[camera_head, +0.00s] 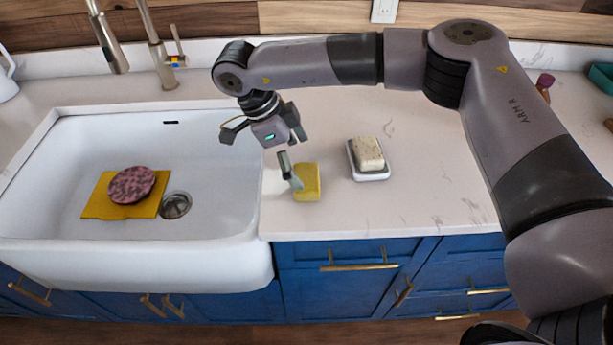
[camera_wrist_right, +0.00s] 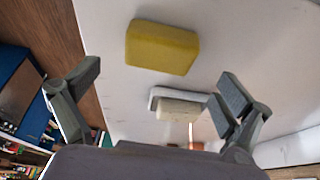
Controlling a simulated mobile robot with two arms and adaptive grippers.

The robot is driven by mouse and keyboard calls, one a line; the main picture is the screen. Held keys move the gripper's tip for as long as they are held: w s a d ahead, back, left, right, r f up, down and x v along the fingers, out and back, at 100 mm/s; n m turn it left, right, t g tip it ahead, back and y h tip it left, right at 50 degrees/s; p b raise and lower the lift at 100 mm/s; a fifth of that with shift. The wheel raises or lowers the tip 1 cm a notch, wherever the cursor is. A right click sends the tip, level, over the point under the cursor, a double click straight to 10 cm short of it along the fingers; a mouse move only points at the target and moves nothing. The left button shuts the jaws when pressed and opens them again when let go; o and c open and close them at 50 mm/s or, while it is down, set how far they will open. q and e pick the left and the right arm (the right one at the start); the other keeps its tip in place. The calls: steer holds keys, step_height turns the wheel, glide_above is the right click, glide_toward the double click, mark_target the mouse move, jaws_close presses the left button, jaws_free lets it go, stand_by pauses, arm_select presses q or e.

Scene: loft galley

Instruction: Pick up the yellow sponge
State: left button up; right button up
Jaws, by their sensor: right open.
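The yellow sponge (camera_head: 308,184) lies on the white counter just right of the sink, near the front edge. In the right wrist view the sponge (camera_wrist_right: 162,47) shows whole, ahead of the fingers and apart from them. My right gripper (camera_head: 262,154) is open and empty, above the counter at the sink's right rim. One finger overlaps the sponge's left edge in the head view; I see no contact. In the right wrist view its fingers (camera_wrist_right: 154,90) are spread wide. My left gripper is not in view.
A soap dish (camera_head: 371,176) with a pale bar of soap (camera_head: 368,154) stands right of the sponge. The sink (camera_head: 110,135) at left holds a yellow cloth (camera_head: 98,206) with a purple round scrubber (camera_head: 131,184). A faucet (camera_head: 158,52) stands behind.

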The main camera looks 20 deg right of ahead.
mark_target(306, 176)
steer(key=shift+s+d+f+p, duration=0.1)
steer(key=shift+d+f+p, duration=0.1)
steer(key=shift+f+p, duration=0.3)
steer(key=p+x, duration=0.1)
steer(key=x, duration=0.2)
steer(key=shift+d+f, duration=0.1)
steer(key=shift+f, duration=0.25)
steer(key=shift+d+f, duration=0.1)
steer(key=shift+f, duration=0.25)
steer(key=shift+c, duration=0.2)
steer(key=c, duration=1)
steer(key=shift+r, duration=0.15)
